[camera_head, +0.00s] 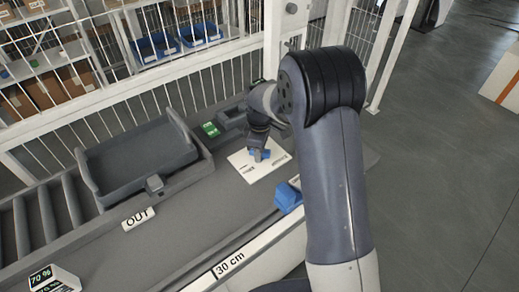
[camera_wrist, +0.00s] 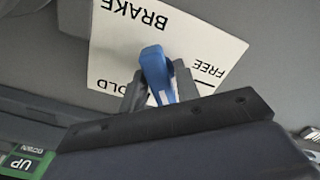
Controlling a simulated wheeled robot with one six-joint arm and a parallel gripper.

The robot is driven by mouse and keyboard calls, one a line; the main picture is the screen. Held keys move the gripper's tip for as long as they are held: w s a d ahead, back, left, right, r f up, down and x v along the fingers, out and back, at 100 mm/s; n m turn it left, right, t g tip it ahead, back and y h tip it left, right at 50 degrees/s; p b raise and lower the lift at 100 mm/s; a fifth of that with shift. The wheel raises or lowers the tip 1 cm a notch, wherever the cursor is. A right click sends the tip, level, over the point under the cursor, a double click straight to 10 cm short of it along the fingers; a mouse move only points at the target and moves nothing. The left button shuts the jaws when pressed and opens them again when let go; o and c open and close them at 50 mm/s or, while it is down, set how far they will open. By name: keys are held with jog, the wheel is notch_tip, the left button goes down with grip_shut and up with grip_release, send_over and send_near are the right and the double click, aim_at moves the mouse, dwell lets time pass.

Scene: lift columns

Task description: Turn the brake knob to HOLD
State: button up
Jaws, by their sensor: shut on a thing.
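The brake knob is a blue lever-shaped handle that shows in the wrist view (camera_wrist: 155,68) and small in the head view (camera_head: 264,155). It sits on a white plate (camera_wrist: 112,45) lettered BRAKE, with FREE on the right and HOLD on the lower left, its first letter hidden. My gripper (camera_wrist: 157,80) has its two grey fingers on either side of the knob and is shut on it. The knob's end lies between the words, and I cannot tell exactly which mark it points to. In the head view my arm comes down over the plate (camera_head: 247,172).
A green UP/DOWN switch (camera_wrist: 25,162) is left of the gripper; its green face shows in the head view (camera_head: 210,129). A blue block (camera_head: 288,196) sits right of the plate. A grey tray (camera_head: 140,160), an OUT label (camera_head: 138,218) and a white fence (camera_head: 150,85) are leftward.

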jog(key=shift+m, duration=1.2)
jog(key=shift+m, duration=1.1)
jog(key=m, duration=0.3)
jog(key=o, duration=0.6)
jog(key=shift+o, duration=0.2)
